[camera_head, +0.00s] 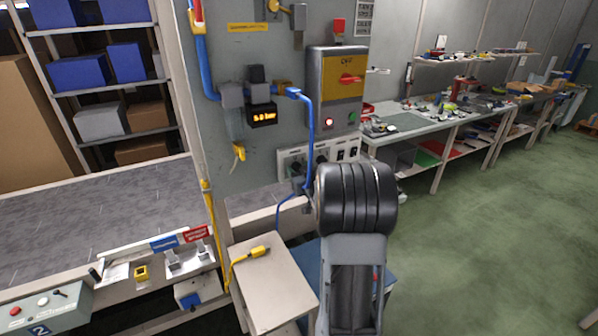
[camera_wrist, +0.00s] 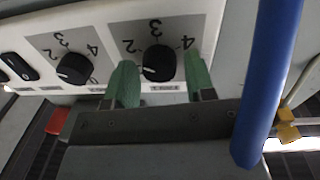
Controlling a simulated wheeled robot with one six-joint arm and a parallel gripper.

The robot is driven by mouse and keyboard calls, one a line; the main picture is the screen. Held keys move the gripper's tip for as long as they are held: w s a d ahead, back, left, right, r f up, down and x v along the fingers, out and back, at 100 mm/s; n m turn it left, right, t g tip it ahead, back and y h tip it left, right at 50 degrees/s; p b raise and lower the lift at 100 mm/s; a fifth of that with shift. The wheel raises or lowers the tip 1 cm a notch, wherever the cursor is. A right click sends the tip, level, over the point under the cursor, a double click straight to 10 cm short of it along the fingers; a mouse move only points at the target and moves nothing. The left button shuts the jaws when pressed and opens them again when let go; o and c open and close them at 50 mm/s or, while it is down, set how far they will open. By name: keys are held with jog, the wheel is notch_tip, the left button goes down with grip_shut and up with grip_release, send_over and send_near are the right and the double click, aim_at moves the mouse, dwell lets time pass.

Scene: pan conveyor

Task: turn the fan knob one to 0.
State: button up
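In the wrist view, a round black knob (camera_wrist: 158,64) sits on a grey scale plate with the numbers 2, 3 and 4 around it. A second black knob (camera_wrist: 73,69) with a similar scale is to its left. The small labels are too blurred to tell which is fan knob one, and I cannot read the settings surely. My gripper (camera_wrist: 160,57) is open, with one green finger on each side of the right-hand knob. Whether either finger touches it is unclear. In the head view my arm partly hides the white knob panel (camera_head: 345,148).
A blue hose (camera_wrist: 270,80) runs close along the right of my gripper. Black rocker switches (camera_wrist: 20,68) are left of the knobs. A small table with a yellow connector (camera_head: 260,252) stands below left.

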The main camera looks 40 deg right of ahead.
jog(key=c, duration=0.7)
jog(key=shift+f+b, duration=0.1)
jog(key=shift+b, duration=0.2)
jog(key=shift+f+b, duration=0.1)
jog(key=shift+b, duration=0.2)
jog(key=n+b, duration=0.9)
jog(key=b, duration=0.1)
jog(key=n+b, duration=0.9)
jog(key=b, duration=0.2)
jog(key=shift+d+t+y, duration=0.1)
jog(key=shift+t+y, duration=0.3)
jog(key=n+b, duration=0.3)
jog(key=n, duration=0.3)
jog(key=shift+n+y, duration=0.3)
jog(key=shift+n, duration=0.1)
jog(key=shift+b, duration=0.3)
